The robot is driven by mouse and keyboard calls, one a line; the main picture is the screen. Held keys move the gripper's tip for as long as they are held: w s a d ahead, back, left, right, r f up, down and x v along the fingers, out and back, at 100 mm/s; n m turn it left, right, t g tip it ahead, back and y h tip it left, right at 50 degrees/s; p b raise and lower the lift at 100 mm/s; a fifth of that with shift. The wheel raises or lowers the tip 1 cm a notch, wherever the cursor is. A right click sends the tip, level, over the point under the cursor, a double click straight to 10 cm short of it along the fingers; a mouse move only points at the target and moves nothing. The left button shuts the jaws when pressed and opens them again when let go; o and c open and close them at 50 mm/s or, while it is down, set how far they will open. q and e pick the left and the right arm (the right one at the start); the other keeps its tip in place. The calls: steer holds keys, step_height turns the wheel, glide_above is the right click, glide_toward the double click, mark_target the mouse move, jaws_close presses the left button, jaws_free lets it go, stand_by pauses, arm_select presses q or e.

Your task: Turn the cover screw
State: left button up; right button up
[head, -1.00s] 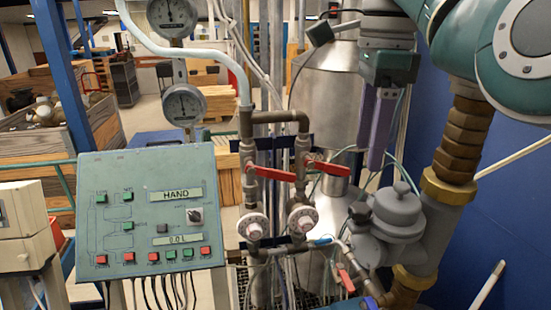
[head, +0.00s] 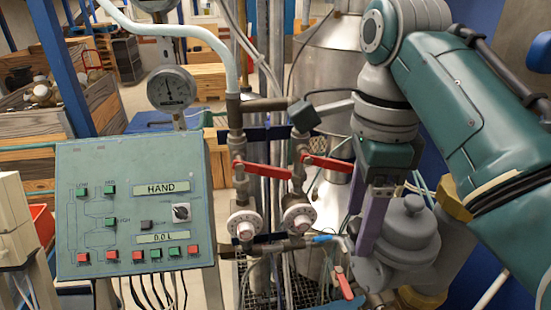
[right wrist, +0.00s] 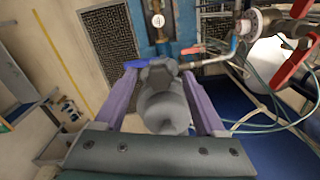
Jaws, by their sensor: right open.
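The grey meter housing (head: 402,238) with its round cover stands at the right in the head view. A small knob (head: 414,203), which looks like the cover screw, sits on top of it. My right gripper (head: 361,234) points down with its purple fingers just left of the cover, overlapping the housing in the picture. In the right wrist view the grey housing (right wrist: 165,108) shows between the two open fingers (right wrist: 160,74). I cannot tell whether either finger touches it. My left gripper is not in view.
Two red-handled valves (head: 264,172) (head: 327,162) and two white dials (head: 245,230) (head: 299,218) sit on pipes left of the gripper. A green control panel (head: 120,210) stands at the left. A metal tank (head: 330,65) stands behind.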

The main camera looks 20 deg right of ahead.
jaws_close()
stand_by(0.5)
